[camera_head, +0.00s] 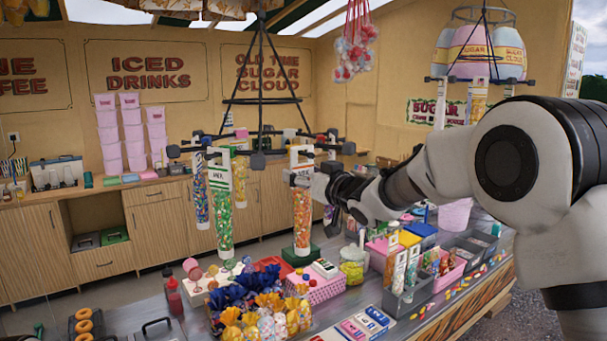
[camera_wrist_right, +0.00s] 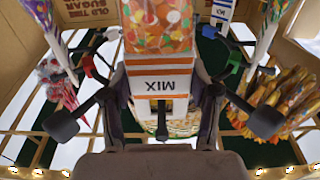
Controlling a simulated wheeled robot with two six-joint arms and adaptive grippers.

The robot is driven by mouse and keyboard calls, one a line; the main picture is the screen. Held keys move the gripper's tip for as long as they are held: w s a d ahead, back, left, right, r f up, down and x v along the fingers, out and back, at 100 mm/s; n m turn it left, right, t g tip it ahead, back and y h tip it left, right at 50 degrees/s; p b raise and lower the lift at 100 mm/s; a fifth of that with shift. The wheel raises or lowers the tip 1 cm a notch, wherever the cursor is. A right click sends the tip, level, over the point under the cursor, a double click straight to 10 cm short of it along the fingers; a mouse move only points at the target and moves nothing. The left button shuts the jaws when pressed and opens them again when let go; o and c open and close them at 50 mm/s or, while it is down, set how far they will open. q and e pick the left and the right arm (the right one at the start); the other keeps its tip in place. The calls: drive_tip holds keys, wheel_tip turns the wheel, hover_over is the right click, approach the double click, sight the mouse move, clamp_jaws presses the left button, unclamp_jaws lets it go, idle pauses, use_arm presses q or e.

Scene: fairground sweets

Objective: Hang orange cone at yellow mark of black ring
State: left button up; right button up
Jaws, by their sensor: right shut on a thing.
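The orange cone (camera_head: 302,218) is a clear tube of mixed sweets under a white label with an orange stripe. It hangs upright in my right gripper (camera_head: 322,186), which is shut on its top. In the right wrist view the cone (camera_wrist_right: 158,38) shows upside down with a MIX label, between both fingers. The black ring (camera_head: 262,151) hangs on rods from above, with arms ending in black blocks. The cone's top is close to the ring's right front arm; whether it touches I cannot tell. I cannot make out the yellow mark. My left gripper is out of view.
A green cone (camera_head: 224,212), a red-and-blue cone (camera_head: 201,202) and a yellow-orange cone (camera_head: 239,182) hang on the ring's left side. Below, the counter holds a box of wrapped sweets (camera_head: 240,322) and a pink dotted box (camera_head: 318,289). Another ring with sugar bags (camera_head: 478,50) hangs right.

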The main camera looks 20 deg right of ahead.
drive_tip(key=o, duration=1.6)
drive_tip(key=shift+s+d+f+b, duration=0.1)
drive_tip(key=shift+s+d+b, duration=0.1)
drive_tip(key=shift+s+b, duration=0.2)
drive_tip(key=b+v, duration=0.3)
drive_tip(key=v, duration=0.6)
drive_tip(key=shift+s, duration=0.1)
